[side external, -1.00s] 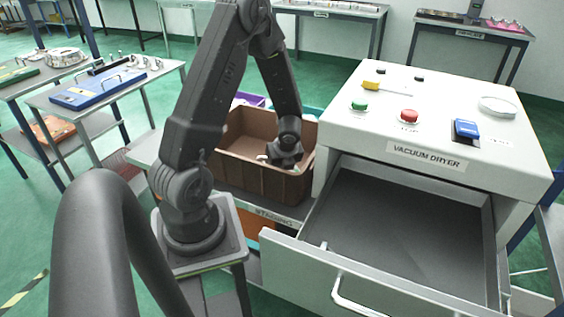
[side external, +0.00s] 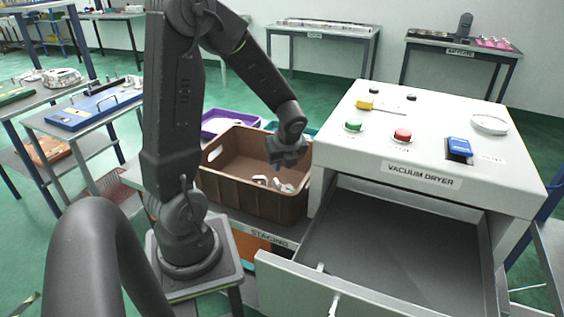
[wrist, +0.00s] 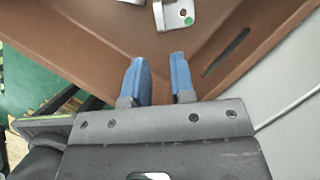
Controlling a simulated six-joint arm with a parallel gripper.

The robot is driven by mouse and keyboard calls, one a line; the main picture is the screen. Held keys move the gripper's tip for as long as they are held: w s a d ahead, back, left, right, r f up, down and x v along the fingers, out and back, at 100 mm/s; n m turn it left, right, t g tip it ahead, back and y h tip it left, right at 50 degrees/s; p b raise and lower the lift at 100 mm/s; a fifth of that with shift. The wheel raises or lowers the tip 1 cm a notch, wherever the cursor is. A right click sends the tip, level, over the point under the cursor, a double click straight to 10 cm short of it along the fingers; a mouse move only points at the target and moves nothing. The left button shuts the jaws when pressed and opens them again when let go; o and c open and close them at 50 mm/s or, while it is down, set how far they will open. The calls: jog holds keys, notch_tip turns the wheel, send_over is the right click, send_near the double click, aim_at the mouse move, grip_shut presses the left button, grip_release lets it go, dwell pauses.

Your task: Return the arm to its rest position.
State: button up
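My gripper (side external: 288,158) hangs above the right side of the brown bin (side external: 255,205) in the side view. In the wrist view my gripper's two blue fingertips (wrist: 160,80) stand apart with nothing between them, so it is open and empty. The bin (wrist: 100,40) lies beneath them there. Several pale metal castings (side external: 272,183) lie in the bin. One bracket-like casting with a green dot (wrist: 177,14) shows at the top of the wrist view, apart from the fingers.
The vacuum dryer (side external: 440,140) stands right of the bin, its drawer (side external: 400,240) pulled out and apparently empty. A purple tray (side external: 222,122) sits behind the bin. A side table with a blue fixture (side external: 95,108) stands at left.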

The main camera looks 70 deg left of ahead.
dwell(0.4)
jog(key=s+d+r+n+t+h, duration=0.2)
jog(key=s+d+r+n, duration=0.1)
jog(key=d+r+n, duration=0.5)
jog(key=s+d+r+n+t+h, duration=0.2)
jog(key=d+r+n, duration=0.6)
jog(key=d, duration=0.6)
jog(key=shift+s+d+n+t, duration=0.25)
jog(key=shift+s+n+t, duration=0.55)
jog(key=shift+n, duration=0.2)
jog(key=shift+w, duration=0.1)
